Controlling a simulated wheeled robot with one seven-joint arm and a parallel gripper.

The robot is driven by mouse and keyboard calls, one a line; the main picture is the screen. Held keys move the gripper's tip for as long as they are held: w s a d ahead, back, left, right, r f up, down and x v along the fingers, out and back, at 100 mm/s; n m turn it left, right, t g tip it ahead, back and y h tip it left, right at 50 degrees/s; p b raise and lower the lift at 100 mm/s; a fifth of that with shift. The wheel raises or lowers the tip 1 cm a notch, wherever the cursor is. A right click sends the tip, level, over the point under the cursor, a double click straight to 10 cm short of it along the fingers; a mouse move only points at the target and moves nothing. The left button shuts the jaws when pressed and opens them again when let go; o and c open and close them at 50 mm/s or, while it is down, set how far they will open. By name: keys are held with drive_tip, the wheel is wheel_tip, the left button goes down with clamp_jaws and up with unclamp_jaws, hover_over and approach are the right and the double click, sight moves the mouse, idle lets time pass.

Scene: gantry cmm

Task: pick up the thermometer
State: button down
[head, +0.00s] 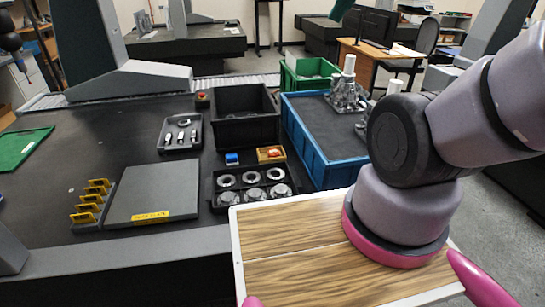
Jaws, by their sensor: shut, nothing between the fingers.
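I cannot make out a thermometer in the head view. Small items lie on the dark table (100,160), but none of them is clearly a thermometer. Among them are a small blue item (232,158) and an orange item in a small yellow-brown tray (271,154). My arm rises at the right and leaves the picture, and my gripper is not in view.
A black tray of metal rings (214,190), a black bin (246,131), a small parts tray (180,148) and a grey plate (152,190) with yellow holders crowd the table. A blue crate (310,150) holds metal parts. A green crate (309,86) stands behind.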

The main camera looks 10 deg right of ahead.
drive_tip(key=c, duration=1.2)
unclamp_jaws()
drive_tip(key=o, duration=0.5)
drive_tip(key=shift+w, duration=0.3)
drive_tip(key=shift+o, duration=1.4)
drive_tip(key=w+f+m+g, duration=0.1)
drive_tip(key=w+f+g, duration=0.1)
drive_tip(key=w, duration=1.1)
drive_tip(key=shift+w+a+f, duration=0.2)
drive_tip(key=shift+a+f, duration=0.25)
drive_tip(key=shift+f, duration=0.3)
drive_tip(key=m+g+h, duration=0.3)
drive_tip(key=g, duration=0.1)
hover_over(274, 152)
drive_tip(key=f, duration=4.7)
drive_tip(key=shift+a+f, duration=0.35)
drive_tip(key=shift+w+d+f, duration=0.1)
drive_tip(key=shift+f, duration=0.8)
drive_tip(key=shift+w+d+f, duration=0.15)
drive_tip(key=shift+f, duration=0.8)
drive_tip(key=shift+w+d+f, duration=0.1)
drive_tip(key=shift+f, duration=0.8)
